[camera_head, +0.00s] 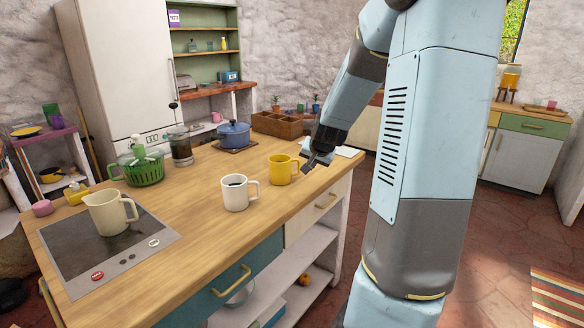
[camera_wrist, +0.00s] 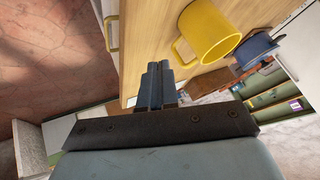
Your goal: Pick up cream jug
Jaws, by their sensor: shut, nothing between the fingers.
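The cream jug (camera_head: 107,212) stands upright on the dark cooktop (camera_head: 72,255) at the left end of the counter, its handle toward the right. My gripper (camera_head: 309,167) is shut and empty at the counter's right side, just right of the yellow mug (camera_head: 280,169) and far from the jug. In the wrist view my gripper's fingers (camera_wrist: 157,72) are together, and the yellow mug (camera_wrist: 208,33) is beside them. The jug is not in the wrist view.
A white mug (camera_head: 236,193) with dark contents stands between the jug and my gripper. The counter's front middle is clear.

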